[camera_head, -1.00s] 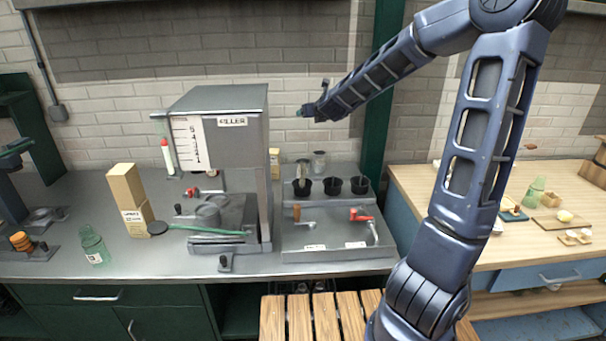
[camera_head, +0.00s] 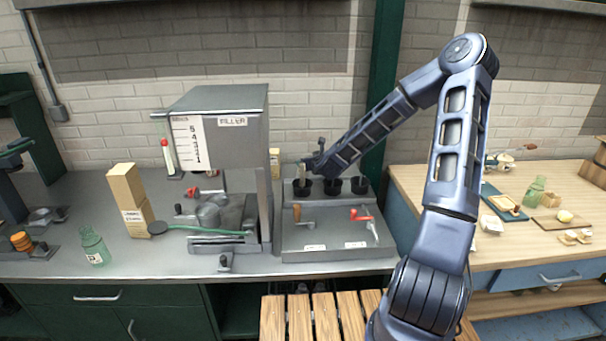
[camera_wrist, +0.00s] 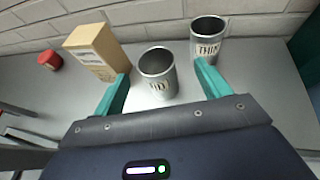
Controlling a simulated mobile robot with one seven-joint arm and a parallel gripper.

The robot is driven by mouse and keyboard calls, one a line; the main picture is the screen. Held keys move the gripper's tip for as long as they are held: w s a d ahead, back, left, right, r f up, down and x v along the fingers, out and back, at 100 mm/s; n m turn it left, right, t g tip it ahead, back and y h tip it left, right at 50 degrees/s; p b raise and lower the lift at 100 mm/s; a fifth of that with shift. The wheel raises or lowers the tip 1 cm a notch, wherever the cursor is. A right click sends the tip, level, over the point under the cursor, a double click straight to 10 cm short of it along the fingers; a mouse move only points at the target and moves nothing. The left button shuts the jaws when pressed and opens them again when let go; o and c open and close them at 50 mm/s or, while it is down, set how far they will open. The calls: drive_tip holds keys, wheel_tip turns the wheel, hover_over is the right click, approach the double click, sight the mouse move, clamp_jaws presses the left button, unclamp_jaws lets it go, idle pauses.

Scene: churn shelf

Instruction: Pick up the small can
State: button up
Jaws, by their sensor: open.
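Two grey metal cans show in the wrist view. The nearer can (camera_wrist: 157,78) has a partly hidden label ending in "ID" and stands upright between and beyond my fingertips. The other can (camera_wrist: 207,42), labelled "THIN", stands farther back to the right and looks similar in size; I cannot tell which is the small can. My gripper (camera_wrist: 161,72) is open, with teal fingers spread and nothing held. In the head view my gripper (camera_head: 310,163) is low over the back of the counter behind the black cups and hides most of the cans.
A tan box (camera_wrist: 97,50) stands close to the left of the nearer can, with a red-topped item (camera_wrist: 49,60) farther left. The brick wall is close behind. In the head view, the filler machine (camera_head: 220,130) stands left and black cups (camera_head: 332,187) stand in front.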

drive_tip(key=x, duration=0.8)
drive_tip(key=shift+s+a+f, duration=0.1)
drive_tip(key=shift+a+f, duration=0.25)
drive_tip(key=shift+a, duration=0.05)
drive_tip(key=shift+w+f, duration=0.2)
drive_tip(key=shift+w, duration=0.3)
drive_tip(key=shift+c, duration=0.5)
drive_tip(key=c, duration=1)
